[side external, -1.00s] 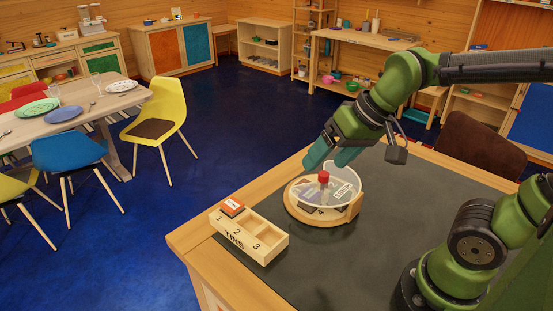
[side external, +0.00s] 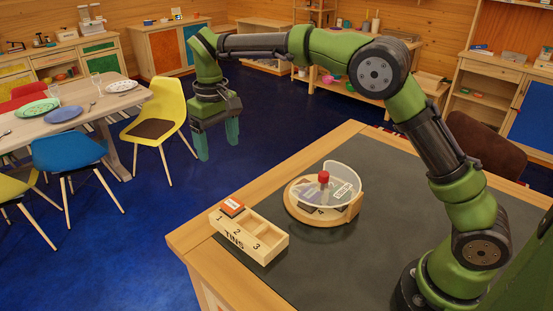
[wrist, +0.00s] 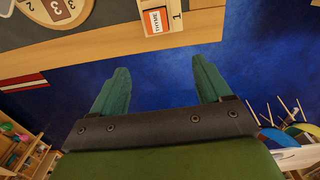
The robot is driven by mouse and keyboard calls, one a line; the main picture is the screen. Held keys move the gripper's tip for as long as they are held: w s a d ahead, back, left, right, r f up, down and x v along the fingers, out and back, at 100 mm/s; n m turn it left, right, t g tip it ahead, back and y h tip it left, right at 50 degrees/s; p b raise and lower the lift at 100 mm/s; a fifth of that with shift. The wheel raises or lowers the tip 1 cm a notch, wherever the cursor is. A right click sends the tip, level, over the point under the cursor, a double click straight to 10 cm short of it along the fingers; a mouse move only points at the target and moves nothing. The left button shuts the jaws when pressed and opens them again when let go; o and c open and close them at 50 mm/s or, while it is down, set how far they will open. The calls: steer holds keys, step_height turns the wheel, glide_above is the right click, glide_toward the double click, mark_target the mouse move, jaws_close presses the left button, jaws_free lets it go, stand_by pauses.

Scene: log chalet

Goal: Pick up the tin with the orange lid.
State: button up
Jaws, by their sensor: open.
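The tin with the orange lid (side external: 232,206) sits in compartment 1 of the wooden rack marked TINS (side external: 262,246). Its lid carries a white label, and it also shows in the wrist view (wrist: 153,22) beside the rack's number 1. Compartments 2 and 3 look empty. My gripper (side external: 217,150) is open and empty, fingers pointing down. It hangs in the air past the table's far-left edge, apart from the tin. In the wrist view my gripper (wrist: 160,65) has its two green fingers spread over blue floor.
A round wooden turntable (side external: 304,214) with numbered sectors, a red knob (side external: 324,177) and a clear curved guard stands right of the rack. The dark mat (side external: 400,215) is bare around it. A yellow chair (side external: 163,117) and dining table stand beyond, at left.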

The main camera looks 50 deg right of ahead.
glide_above(227, 201)
step_height(227, 201, down, 11)
steer(key=shift+a+f, duration=0.1)
steer(key=shift+f, duration=2.65)
steer(key=c, duration=1.2)
